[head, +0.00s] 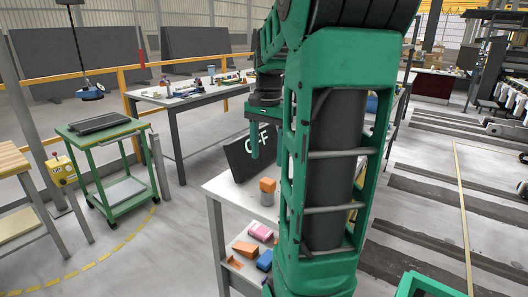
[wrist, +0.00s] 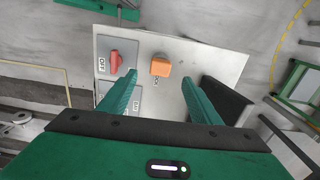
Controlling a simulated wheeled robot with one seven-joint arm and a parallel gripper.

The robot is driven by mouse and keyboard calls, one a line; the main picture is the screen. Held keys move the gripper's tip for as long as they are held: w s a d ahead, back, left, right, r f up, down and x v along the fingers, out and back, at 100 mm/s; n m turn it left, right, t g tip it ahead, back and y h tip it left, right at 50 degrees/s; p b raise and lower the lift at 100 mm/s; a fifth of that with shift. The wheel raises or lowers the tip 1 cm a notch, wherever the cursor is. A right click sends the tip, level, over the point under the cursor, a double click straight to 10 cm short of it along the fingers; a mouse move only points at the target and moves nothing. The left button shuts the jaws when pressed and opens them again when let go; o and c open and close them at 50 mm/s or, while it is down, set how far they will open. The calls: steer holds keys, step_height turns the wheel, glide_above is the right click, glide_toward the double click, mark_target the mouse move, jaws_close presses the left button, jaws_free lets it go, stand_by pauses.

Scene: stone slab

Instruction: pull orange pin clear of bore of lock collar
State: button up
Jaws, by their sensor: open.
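The orange pin (head: 267,184) has a blocky head and stands upright on top of the grey lock collar (head: 267,199) on a white table. In the wrist view the orange pin (wrist: 160,66) shows from above, between and just beyond the fingertips; the collar is mostly hidden under it. My gripper (head: 266,152) is above the pin in the head view, with fingers pointing down. In the wrist view my gripper (wrist: 158,78) is open and empty, with one finger to each side of the pin. No contact with the pin shows.
A dark panel with white lettering (head: 240,160) stands beside the collar, close to my fingers. A red handle (wrist: 116,62) on a labelled plate is left of the pin. A lower shelf holds coloured blocks (head: 260,232). A green cart (head: 105,140) stands farther left.

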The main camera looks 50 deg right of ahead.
mark_target(267, 180)
steer(key=shift+w+d+f, duration=0.2)
steer(key=shift+d+f, duration=0.05)
steer(key=shift+d, duration=0.15)
step_height(267, 180, down, 10)
steer(key=shift+f, duration=0.1)
steer(key=c, duration=1.3)
